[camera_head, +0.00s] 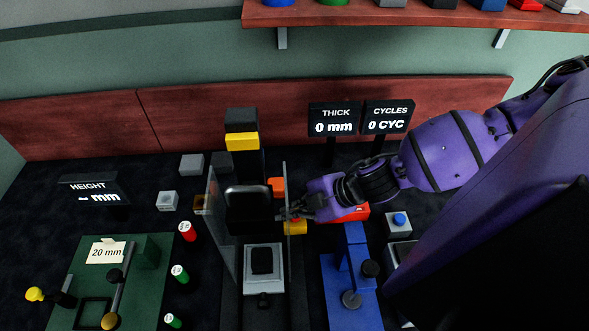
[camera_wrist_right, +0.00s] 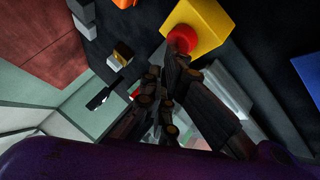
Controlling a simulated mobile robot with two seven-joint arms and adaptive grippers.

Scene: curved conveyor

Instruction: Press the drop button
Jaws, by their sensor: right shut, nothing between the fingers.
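A yellow box (camera_wrist_right: 205,22) with a round red button (camera_wrist_right: 182,39) on it shows in the right wrist view. In the head view the yellow box (camera_head: 296,227) is mostly covered by my right gripper (camera_head: 287,213), beside the press machine. The gripper is shut and empty. In the wrist view its fingertips (camera_wrist_right: 180,66) overlap the edge of the red button; I cannot tell if they touch it. No label marks which button is the drop button. My left gripper is in neither view.
The press frame (camera_head: 247,209) with a clear guard stands just left of the gripper. A blue fixture (camera_head: 350,275) and a grey box with a blue button (camera_head: 399,221) are to the right. Displays (camera_head: 361,119) stand behind. A green board (camera_head: 135,285) is at left.

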